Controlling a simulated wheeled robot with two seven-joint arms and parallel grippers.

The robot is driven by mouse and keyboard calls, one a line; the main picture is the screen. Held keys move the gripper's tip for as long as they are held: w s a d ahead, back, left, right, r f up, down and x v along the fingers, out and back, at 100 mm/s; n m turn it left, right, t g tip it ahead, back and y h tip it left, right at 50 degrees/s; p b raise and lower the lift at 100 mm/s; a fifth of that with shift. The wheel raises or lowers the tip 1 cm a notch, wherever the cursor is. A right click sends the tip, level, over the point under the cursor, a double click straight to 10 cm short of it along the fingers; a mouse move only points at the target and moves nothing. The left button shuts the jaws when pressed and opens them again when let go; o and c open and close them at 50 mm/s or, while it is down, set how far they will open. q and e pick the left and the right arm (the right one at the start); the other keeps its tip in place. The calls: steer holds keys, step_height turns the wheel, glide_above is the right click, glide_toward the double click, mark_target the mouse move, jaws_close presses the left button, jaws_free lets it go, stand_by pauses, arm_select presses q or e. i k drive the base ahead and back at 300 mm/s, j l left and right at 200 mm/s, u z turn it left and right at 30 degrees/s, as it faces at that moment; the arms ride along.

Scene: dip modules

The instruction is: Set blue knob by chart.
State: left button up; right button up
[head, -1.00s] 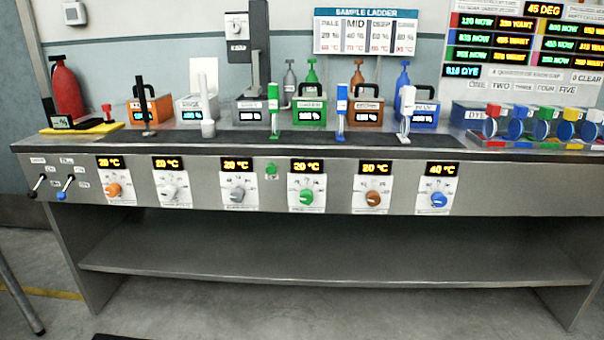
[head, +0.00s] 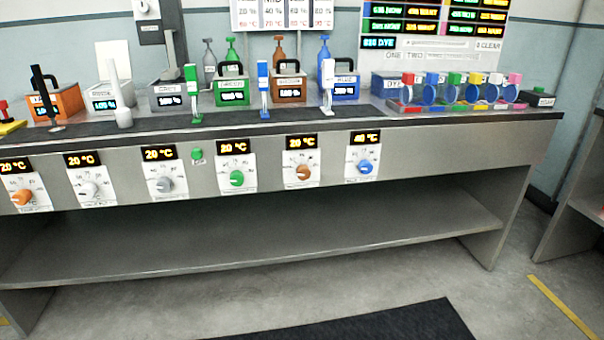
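The blue knob (head: 365,167) is on the front panel of the bench, the rightmost in the row of knobs. The display above it (head: 365,139) appears to read 40 °C. The other knobs' displays read 20 °C. The sample ladder chart (head: 285,14) hangs on the back wall, its top cut off by the frame. It has several columns with percent and °C rows; one column reads MID. Neither of my grippers is in the head view.
Other knobs in orange, white, grey, green (head: 236,178) and brown (head: 303,172) share the panel. Dye baths, including a blue one (head: 345,90), and upright handles stand on the bench top. Coloured cups (head: 450,90) stand at right. A dark mat (head: 370,325) lies on the floor in front.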

mark_target(365, 166)
steer(key=i+j+z, duration=0.7)
steer(key=j, duration=0.15)
